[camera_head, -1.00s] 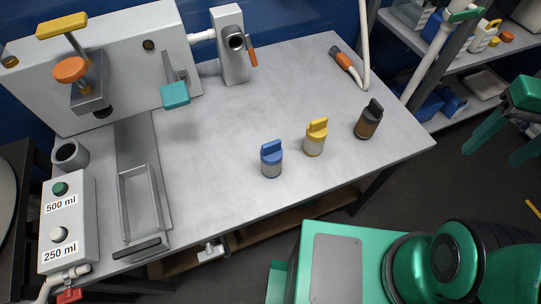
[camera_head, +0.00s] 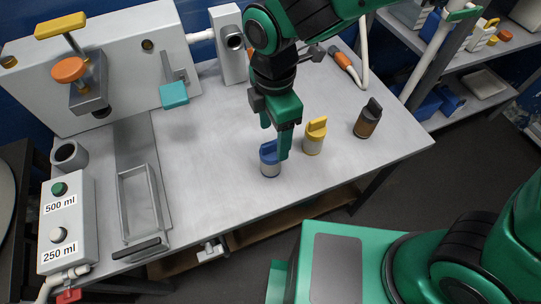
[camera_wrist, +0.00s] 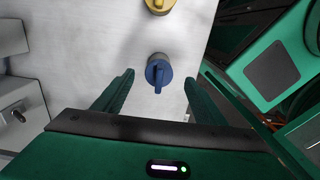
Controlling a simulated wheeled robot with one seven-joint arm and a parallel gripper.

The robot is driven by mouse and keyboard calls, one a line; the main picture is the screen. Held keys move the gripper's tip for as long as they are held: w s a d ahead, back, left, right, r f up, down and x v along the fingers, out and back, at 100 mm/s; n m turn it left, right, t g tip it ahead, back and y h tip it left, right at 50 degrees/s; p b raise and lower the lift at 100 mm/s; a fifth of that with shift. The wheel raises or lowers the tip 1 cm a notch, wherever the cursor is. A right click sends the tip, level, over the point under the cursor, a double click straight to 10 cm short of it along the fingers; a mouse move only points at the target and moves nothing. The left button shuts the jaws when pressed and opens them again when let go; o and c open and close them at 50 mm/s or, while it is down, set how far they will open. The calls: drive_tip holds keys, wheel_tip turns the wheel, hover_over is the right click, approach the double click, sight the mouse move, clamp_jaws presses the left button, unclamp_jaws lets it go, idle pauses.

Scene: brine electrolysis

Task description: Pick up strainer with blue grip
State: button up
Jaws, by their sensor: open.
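The strainer with the blue grip (camera_head: 269,165) stands upright on the table, its blue grip on top of a pale body. My gripper (camera_head: 274,143) is open and empty, pointing down just above it. One finger covers part of the blue grip in the head view. In the wrist view the blue-grip strainer (camera_wrist: 158,71) lies a little beyond the fingertips, between the lines of the two open fingers (camera_wrist: 160,76). I see no contact in the wrist view.
A yellow-grip strainer (camera_head: 315,136) stands close by, and a dark-grip one (camera_head: 369,119) farther right. A metal tray (camera_head: 121,197) and a button box (camera_head: 66,222) are at the left. The table (camera_head: 215,130) is clear left of the strainers.

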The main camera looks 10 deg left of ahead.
sight(271, 143)
drive_tip(key=f, duration=0.5)
drive_tip(key=shift+s+a+f, duration=0.1)
drive_tip(key=shift+s+a, duration=0.15)
drive_tip(key=shift+a, duration=0.05)
drive_tip(key=shift+w+f, duration=0.1)
drive_tip(key=shift+f, duration=2.8)
drive_tip(key=c, duration=1.3)
